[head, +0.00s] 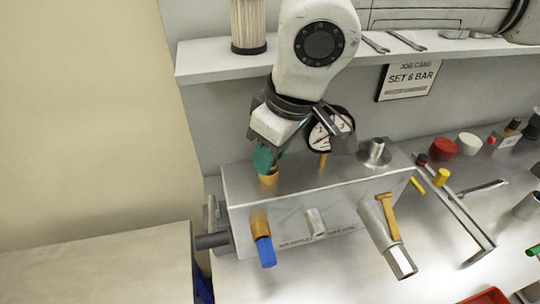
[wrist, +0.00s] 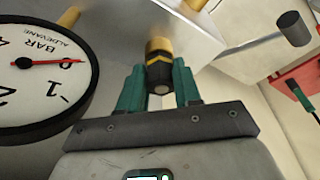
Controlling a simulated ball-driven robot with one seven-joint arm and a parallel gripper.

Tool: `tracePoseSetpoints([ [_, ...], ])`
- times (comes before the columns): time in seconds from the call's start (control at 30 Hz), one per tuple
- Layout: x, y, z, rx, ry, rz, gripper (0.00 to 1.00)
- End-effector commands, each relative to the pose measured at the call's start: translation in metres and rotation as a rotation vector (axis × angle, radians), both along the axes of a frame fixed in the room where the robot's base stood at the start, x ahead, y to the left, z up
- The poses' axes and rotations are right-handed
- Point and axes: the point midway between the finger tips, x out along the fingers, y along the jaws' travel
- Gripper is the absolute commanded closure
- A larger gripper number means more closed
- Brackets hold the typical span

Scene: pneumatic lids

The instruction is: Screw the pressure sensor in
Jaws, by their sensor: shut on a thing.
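My gripper (head: 264,160) points down over the left end of the top of the grey metal manifold block (head: 292,212). Its teal fingers are shut on the pressure sensor (wrist: 160,66), a brass cylinder with a black band, which shows between the fingertips (wrist: 160,84) in the wrist view. In the head view a brass part (head: 268,178) shows just below the fingers at the block's top face. How deep the sensor sits in the block is hidden. The round dial gauge (head: 322,137) stands beside the gripper on a brass stem; its needle (wrist: 50,63) reads about 0.
A blue-tipped brass fitting (head: 264,250) and a yellow-levered valve (head: 390,217) stick out of the block's front. A shelf (head: 210,66) with a filter (head: 248,24) runs behind my arm. Loose caps (head: 468,144) and tools lie on the bench at right.

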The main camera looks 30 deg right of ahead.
Motion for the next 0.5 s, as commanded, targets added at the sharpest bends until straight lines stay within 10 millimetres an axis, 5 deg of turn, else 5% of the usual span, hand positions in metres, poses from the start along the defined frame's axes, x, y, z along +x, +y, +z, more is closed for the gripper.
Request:
tracePoseSetpoints([
  [0.3, -0.0101, -0.0005, -0.0094, -0.005, 0.032, -0.157, 1.0],
  [0.33, -0.0101, -0.0005, -0.0084, -0.003, 0.032, -0.165, 0.66],
  [0.5, -0.0085, -0.0003, -0.0056, -0.004, 0.027, -0.161, 0.49],
])
